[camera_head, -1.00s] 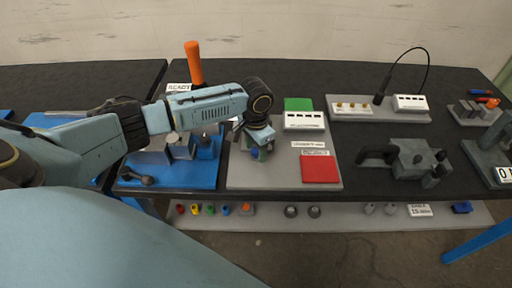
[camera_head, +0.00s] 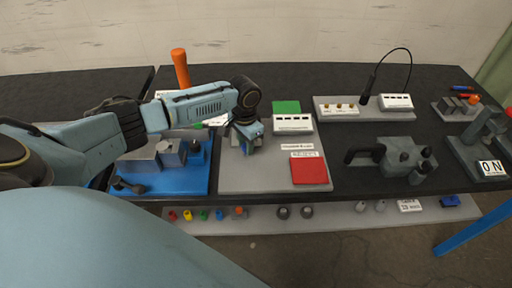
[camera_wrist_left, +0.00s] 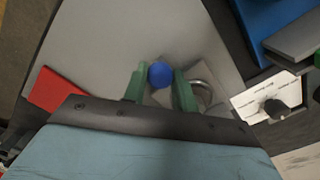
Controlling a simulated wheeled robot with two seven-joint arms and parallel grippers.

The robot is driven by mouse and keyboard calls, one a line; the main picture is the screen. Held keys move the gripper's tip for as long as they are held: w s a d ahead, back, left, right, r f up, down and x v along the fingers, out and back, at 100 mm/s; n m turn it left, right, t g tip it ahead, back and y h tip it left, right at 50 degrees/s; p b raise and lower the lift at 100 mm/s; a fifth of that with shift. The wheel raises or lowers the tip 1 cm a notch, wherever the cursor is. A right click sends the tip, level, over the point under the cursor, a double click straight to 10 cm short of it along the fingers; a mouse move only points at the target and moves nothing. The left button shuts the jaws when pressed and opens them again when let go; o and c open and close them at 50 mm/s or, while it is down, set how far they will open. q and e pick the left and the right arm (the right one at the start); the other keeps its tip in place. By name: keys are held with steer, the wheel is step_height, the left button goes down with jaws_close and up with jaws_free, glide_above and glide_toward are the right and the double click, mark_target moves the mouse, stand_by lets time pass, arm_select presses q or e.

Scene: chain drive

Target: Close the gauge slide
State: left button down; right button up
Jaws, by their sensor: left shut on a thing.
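My left gripper (camera_head: 247,146) is over the grey gauge board (camera_head: 245,178), left of the red pad. In the left wrist view its two green fingers (camera_wrist_left: 160,82) are closed around a blue round knob (camera_wrist_left: 160,74). A grey block with a curved metal part (camera_wrist_left: 201,92) sits right by the fingers; this looks like the gauge slide, partly hidden by the gripper. In the head view the arm and gripper hide most of it. My right gripper does not show.
On the board are a red pad (camera_head: 310,171), a green pad (camera_head: 286,107) and a white labelled box (camera_head: 293,124). A blue fixture base (camera_head: 180,180) stands left. A grey clamp-like device (camera_head: 400,158) stands right. An orange handle (camera_head: 181,68) rises behind my arm.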

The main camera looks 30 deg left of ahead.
arm_select(q)
steer(key=shift+w+r, duration=0.1)
steer(key=shift+w, duration=0.05)
steer(key=shift+a, duration=0.1)
steer(key=c, duration=1.1)
jaws_free()
steer(key=shift+w, duration=0.1)
step_height(320, 180, up, 13)
steer(key=shift+r, duration=0.2)
steer(key=shift+f, duration=0.1)
